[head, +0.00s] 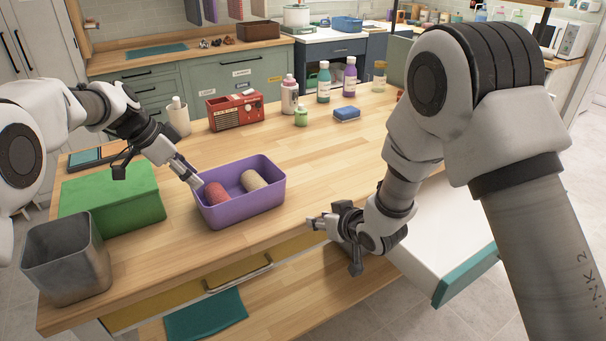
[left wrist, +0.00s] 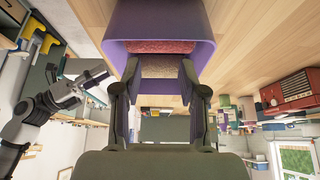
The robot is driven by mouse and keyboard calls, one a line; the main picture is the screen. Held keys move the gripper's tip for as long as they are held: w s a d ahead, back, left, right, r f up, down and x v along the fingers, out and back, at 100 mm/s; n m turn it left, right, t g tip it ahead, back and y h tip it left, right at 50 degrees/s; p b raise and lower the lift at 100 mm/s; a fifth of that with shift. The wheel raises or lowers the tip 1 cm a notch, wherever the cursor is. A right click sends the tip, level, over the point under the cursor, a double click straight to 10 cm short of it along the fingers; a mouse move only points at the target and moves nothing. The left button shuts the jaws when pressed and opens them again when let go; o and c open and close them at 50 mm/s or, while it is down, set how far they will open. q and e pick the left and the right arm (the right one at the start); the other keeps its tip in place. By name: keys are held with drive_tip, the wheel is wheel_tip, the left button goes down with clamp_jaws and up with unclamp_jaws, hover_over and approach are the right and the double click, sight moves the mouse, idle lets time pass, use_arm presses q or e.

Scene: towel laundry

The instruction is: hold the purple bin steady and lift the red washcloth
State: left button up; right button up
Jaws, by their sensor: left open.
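The purple bin (head: 250,208) stands on the wooden table. The red washcloth (head: 213,194) lies rolled up inside it, at the left end; it also shows inside the bin in the left wrist view (left wrist: 160,47). My left gripper (head: 194,182) is at the bin's left rim, close to the red roll. In the left wrist view its two fingers (left wrist: 160,70) are apart with nothing clearly gripped; whether they touch the bin I cannot tell. My right gripper (head: 315,222) is right of the bin, near the table's front edge, apart from it. Its finger opening is unclear.
A rolled beige cloth (head: 254,180) lies in the bin, right of the red one. A green box (head: 112,200) and a grey metal container (head: 66,262) stand to the left. A red radio (head: 235,110), bottles and a blue sponge (head: 346,113) stand behind. The table's middle right is clear.

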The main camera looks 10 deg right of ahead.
drive_tip(key=n+t+y, duration=0.1)
drive_tip(key=t+y, duration=0.1)
approach(277, 167)
drive_tip(key=x, duration=1)
drive_tip(key=shift+w+f, duration=0.1)
drive_tip(key=shift+f, duration=0.2)
clamp_jaws()
